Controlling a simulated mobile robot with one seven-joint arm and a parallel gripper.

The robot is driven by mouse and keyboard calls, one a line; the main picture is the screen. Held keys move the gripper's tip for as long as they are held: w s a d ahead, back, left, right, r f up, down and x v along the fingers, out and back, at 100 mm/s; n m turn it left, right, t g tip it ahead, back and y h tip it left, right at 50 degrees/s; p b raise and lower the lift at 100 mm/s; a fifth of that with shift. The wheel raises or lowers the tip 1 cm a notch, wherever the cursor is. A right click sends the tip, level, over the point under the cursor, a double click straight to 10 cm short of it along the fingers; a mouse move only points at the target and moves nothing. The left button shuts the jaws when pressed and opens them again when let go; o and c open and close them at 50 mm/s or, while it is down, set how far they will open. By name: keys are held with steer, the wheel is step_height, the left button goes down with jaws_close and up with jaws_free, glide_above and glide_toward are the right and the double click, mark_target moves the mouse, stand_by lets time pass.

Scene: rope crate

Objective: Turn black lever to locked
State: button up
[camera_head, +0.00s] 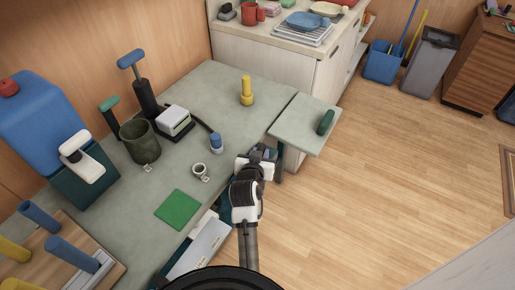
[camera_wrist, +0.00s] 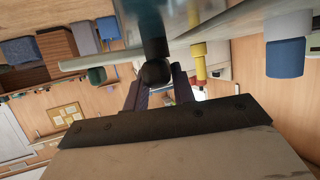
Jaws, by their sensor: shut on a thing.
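The black lever (camera_wrist: 155,52) shows in the wrist view as a dark arm ending in a round black knob, at the table edge. My gripper (camera_wrist: 158,90) is shut on the knob, with one dark finger on each side of it. In the head view my gripper (camera_head: 264,153) is at the right edge of the grey-green table, close to the folding side leaf. The lever is mostly hidden there by my gripper and arm. I cannot make out a locked mark or the lever's exact angle.
The side leaf (camera_head: 305,124) carries a dark green handle (camera_head: 326,122). A yellow fitting (camera_head: 246,91), a blue-capped jar (camera_head: 216,142) and a small cup (camera_head: 200,172) stand on the table (camera_head: 228,112). A white drawer (camera_head: 199,250) is below the front edge. The floor to the right is clear.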

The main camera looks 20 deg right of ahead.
steer(key=shift+s+d+r+n+t+y+p, duration=0.1)
steer(key=shift+d+n+t+y+p, duration=0.15)
steer(key=shift+n+y+p, duration=0.35)
steer(key=shift+s+d+r+n+t+y+p, duration=0.15)
steer(key=shift+n+t+y+p, duration=0.1)
steer(key=shift+n+y+p, duration=0.3)
steer(key=shift+d+f+n+t+y, duration=0.15)
steer(key=shift+d+n+t+y, duration=0.2)
steer(key=shift+n+y, duration=0.35)
steer(key=shift+d+f+n+t+y, duration=0.1)
steer(key=shift+n+t+y, duration=0.05)
steer(key=shift+n+y, duration=0.4)
steer(key=shift+d+f+n+t+y, duration=0.1)
steer(key=shift+n+y, duration=0.2)
steer(key=shift+y, duration=0.3)
steer(key=shift+d+r+n+y+b, duration=0.1)
steer(key=shift+d+n+y+b, duration=0.15)
steer(key=shift+n+y+b, duration=0.8)
steer(key=shift+y, duration=0.35)
steer(key=o, duration=1)
